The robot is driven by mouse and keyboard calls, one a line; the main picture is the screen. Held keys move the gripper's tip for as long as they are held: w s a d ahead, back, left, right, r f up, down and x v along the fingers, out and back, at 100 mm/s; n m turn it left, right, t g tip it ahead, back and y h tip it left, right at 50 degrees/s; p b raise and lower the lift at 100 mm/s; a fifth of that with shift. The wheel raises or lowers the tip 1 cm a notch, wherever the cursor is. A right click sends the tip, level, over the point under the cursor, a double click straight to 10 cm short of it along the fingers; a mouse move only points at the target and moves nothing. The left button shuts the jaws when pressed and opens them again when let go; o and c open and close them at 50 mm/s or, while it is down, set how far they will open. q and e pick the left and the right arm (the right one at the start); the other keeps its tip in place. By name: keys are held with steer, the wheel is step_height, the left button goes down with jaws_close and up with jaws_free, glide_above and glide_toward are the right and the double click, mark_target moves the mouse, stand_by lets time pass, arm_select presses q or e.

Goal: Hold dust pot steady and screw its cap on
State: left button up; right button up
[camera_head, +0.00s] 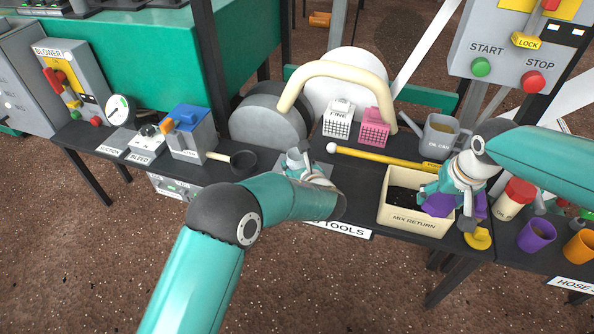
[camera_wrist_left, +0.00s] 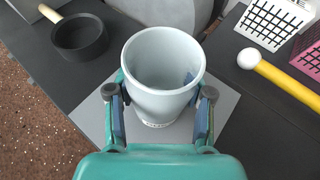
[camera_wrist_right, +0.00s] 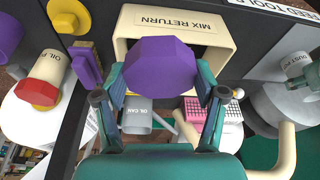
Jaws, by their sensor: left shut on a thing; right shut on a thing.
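The dust pot (camera_wrist_left: 163,75) is a light grey, open-topped pot standing upright on a grey plate (camera_wrist_left: 222,103). My left gripper (camera_head: 305,165) is shut around it; the left wrist view shows one finger on each side of its wall. No cap is on it. My right gripper (camera_head: 440,195) is shut on a purple, many-sided piece (camera_wrist_right: 165,65), which looks like the cap. It is held over the front right of the cream MIX RETURN bin (camera_head: 414,224), apart from the pot. In the head view the left arm hides much of the pot.
A yellow-shafted stick (camera_head: 385,158) with a white ball end lies behind the bin. White and pink baskets (camera_head: 374,128), the oil can (camera_head: 438,135) and a dark pan (camera_head: 243,160) stand nearby. A red-capped oil jar (camera_head: 515,196) and purple and orange cups (camera_head: 537,234) are at right.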

arm_select(q)
step_height(320, 180, up, 20)
steer(key=p, duration=0.7)
arm_select(e)
step_height(320, 180, up, 7)
steer(key=shift+f, duration=0.1)
arm_select(q)
steer(key=o, duration=0.7)
jaws_close()
